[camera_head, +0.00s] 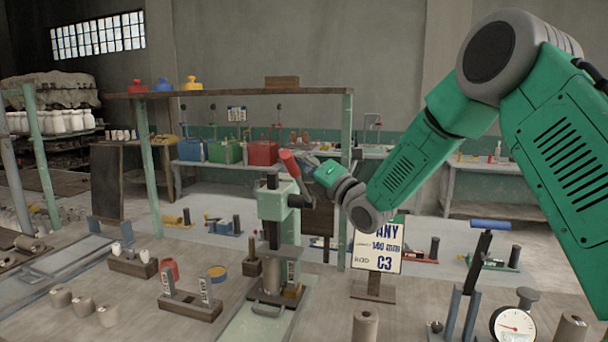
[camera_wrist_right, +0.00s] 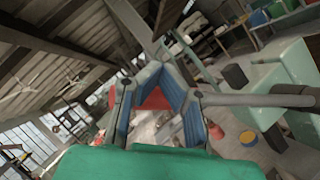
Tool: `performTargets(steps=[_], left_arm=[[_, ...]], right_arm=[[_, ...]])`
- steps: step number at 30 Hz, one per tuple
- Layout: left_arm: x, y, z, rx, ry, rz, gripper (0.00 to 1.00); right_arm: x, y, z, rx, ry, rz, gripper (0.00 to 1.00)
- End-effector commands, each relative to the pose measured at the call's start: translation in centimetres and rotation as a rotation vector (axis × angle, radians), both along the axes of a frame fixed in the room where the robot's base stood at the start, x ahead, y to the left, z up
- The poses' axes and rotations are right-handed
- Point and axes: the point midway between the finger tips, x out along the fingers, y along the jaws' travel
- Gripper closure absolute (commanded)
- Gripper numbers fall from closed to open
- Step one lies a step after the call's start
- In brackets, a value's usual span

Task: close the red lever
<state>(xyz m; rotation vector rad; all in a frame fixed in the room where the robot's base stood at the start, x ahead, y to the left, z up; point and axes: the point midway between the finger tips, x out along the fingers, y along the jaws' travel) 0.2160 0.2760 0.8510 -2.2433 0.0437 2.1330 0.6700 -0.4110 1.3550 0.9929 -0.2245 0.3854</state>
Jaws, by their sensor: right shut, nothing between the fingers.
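The red lever (camera_head: 289,163) is a red grip on a metal rod beside the pale green press (camera_head: 279,203) in the middle of the head view. The grip stands up, tilted, at the press's upper right. My right gripper (camera_head: 308,164) is shut and empty, its fingers just right of the red grip. In the right wrist view, red of the lever (camera_wrist_right: 155,99) shows behind and between the blue-padded fingers (camera_wrist_right: 166,75), and its grey rod (camera_wrist_right: 255,100) runs right towards the press (camera_wrist_right: 262,98). Whether the fingers touch the grip I cannot tell. My left gripper is out of view.
A sign on a stand (camera_head: 377,248) stands right of the press. A blue-handled lever device (camera_head: 480,255) and a dial gauge (camera_head: 514,326) are at front right. Wooden blocks with tools (camera_head: 190,306) and clay cylinders (camera_head: 83,307) lie at left. A shelf (camera_head: 235,93) spans behind.

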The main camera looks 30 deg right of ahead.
Motion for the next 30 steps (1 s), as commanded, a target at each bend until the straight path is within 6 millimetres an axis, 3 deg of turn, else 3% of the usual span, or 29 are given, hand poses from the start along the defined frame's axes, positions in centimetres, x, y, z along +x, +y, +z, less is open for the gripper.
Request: performTargets(steps=[30], left_arm=[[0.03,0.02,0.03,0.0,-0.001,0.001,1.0]], right_arm=[[-0.43,0.02,0.07,0.0,-0.003,0.003,1.0]])
